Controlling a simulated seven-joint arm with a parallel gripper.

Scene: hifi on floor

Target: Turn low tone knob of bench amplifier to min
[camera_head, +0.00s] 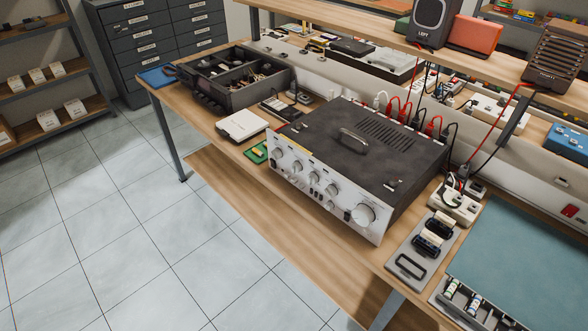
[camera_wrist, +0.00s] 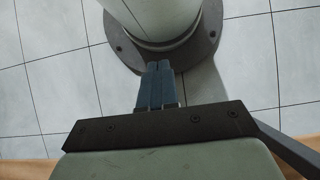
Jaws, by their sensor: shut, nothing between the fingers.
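The bench amplifier (camera_head: 345,150) stands on the wooden bench in the head view, with a dark top, a handle and a silver front panel facing the floor side. Its front has several small silver knobs (camera_head: 314,178) in a row and one large knob (camera_head: 363,214) at the right end. The lettering is too small to read, so I cannot tell which knob is the low tone one or where it points. My gripper (camera_wrist: 159,68) shows only in the wrist view, with its blue-grey fingers together and empty. It is away from the amplifier, which the wrist view does not show.
A grey plate with black parts (camera_head: 410,267) and a teal mat (camera_head: 530,255) lie to the right. Red and black cables (camera_head: 408,108) run behind. The floor before the bench is clear.

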